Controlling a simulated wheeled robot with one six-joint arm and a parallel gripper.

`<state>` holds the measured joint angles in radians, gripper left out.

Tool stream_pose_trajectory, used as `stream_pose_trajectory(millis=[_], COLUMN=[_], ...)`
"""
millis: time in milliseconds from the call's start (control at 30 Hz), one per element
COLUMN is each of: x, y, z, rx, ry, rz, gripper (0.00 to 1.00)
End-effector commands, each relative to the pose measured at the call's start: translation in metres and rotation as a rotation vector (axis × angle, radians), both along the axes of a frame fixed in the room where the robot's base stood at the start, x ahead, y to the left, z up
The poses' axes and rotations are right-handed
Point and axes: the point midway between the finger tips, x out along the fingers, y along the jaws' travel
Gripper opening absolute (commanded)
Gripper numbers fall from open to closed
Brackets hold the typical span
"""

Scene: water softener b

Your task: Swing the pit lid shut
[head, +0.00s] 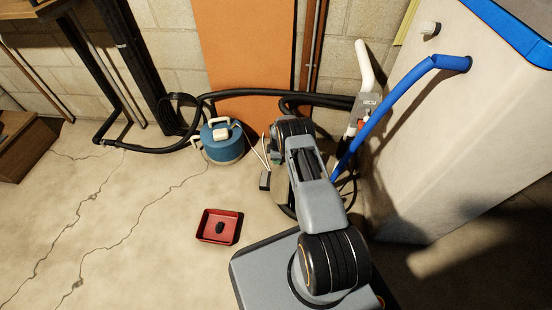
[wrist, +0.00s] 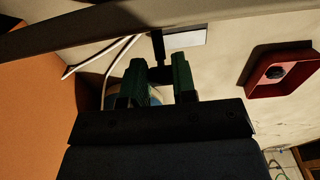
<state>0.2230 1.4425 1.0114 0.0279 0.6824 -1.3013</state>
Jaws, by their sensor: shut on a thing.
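My gripper (wrist: 158,80) has two green fingers, shut on a small dark piece (wrist: 158,73) between their tips. A thin dark upright part (wrist: 158,47) continues above that piece. I take the held piece to be the pit lid's handle, but the link to the lid is not clear. A dark brownish band (wrist: 90,28) crosses the top of the wrist view; I cannot tell whether it is the lid's edge. In the head view my arm covers most of the lid area; a tan rounded surface (head: 281,190) shows beside it. The pit opening is not visible.
A red tray (head: 204,232) with a dark object stands on the floor. A blue canister (head: 222,148) and a small dark box (head: 265,181) with pale cables are left of my arm. A blue pipe (head: 395,102) and white cabinet (head: 450,150) stand right.

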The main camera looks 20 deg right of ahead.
Motion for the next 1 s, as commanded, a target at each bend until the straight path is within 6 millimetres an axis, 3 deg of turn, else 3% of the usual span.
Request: stream_pose_trajectory(millis=[267, 633, 1000], x=[-0.005, -0.019, -0.021], y=[-0.008, -0.033, -0.035], z=[-0.003, -0.011, -0.011], rx=[0.0, 0.0, 0.0], ry=[0.004, 0.002, 0.002], rz=[-0.002, -0.002, 0.0], gripper=[0.1, 0.1, 0.1])
